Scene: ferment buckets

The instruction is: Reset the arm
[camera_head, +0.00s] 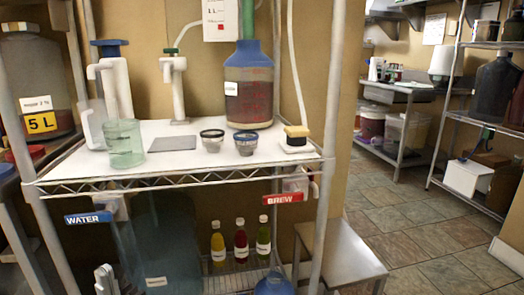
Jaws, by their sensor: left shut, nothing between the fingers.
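My left gripper (106,278) shows small at the bottom left edge of the head view. Its grey fingers point up and are shut with nothing visible between them. It is low, in front of the lower part of the shelving rack and below the blue WATER label (88,218). The rest of that arm is cut off by the picture's lower edge. My right gripper is not in view.
The white shelf top (180,136) holds a greenish glass (125,144), two small cups, a sponge (297,137) and a blue-lidded jar (249,85). Several bottles (241,242) stand below. A metal stool (342,255) is at right; the tiled floor beyond is open.

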